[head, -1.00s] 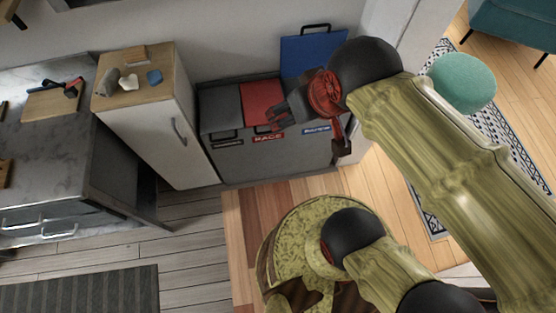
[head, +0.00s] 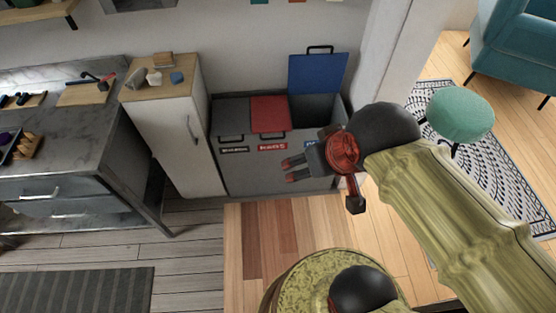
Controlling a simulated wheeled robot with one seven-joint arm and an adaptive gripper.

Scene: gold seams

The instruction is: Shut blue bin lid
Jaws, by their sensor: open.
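The blue lid (head: 318,74) stands raised at the back of the right-hand compartment of the grey bin unit (head: 270,174), leaning near the wall. A black handle shows on its top edge. The blue bin's dark opening (head: 313,108) shows below the lid. My gripper (head: 288,169) is open and empty, in front of the unit's front face as seen from the head, with its fingers pointing left. My gripper and wrist hide part of the blue label and the lower right of the unit.
The red lid (head: 269,113) and the grey lid (head: 234,117) beside it lie shut. A white cabinet (head: 177,135) with small items on its wooden top stands left of the bins. A wall edge, a green stool (head: 460,115) and a patterned rug are at the right.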

